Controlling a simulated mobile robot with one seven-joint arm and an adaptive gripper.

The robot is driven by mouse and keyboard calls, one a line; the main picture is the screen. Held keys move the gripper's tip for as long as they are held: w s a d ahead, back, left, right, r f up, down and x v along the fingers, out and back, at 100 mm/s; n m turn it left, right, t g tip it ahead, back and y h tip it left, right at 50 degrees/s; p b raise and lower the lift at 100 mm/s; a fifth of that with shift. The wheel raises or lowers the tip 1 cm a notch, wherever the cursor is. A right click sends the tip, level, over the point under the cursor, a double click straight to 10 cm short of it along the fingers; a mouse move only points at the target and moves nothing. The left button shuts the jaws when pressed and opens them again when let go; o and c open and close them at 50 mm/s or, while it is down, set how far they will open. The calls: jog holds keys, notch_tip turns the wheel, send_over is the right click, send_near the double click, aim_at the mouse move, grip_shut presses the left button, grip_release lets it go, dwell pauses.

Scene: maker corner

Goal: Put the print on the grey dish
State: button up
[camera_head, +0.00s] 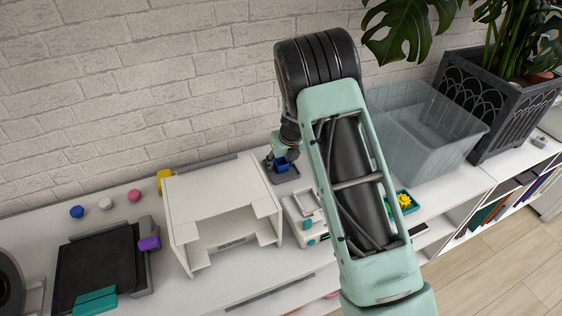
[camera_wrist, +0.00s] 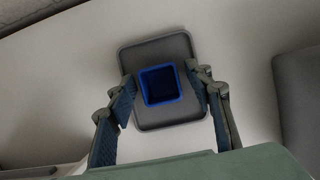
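The print, a small blue open-topped box (camera_wrist: 160,84), appears within the outline of the grey dish (camera_wrist: 170,122) in the wrist view. It looks upright and rests on the dish. In the head view, the blue print (camera_head: 281,163) also shows on the grey dish (camera_head: 291,176), at the back by the wall. My gripper (camera_wrist: 161,90) is over the dish, with one finger on each side of the print. The fingers are open, with a visible gap on both sides. In the head view my gripper (camera_head: 282,152) is partly hidden by my arm.
A white printer frame (camera_head: 222,187) stands left of the dish. A white device (camera_head: 305,214) lies in front of it. A clear bin (camera_head: 425,130) and planter (camera_head: 515,105) stand right. A black plate (camera_head: 100,268) and several small coloured pieces lie at left.

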jog(key=shift+r, duration=0.1)
jog(key=v, duration=1.2)
jog(key=shift+p, duration=0.3)
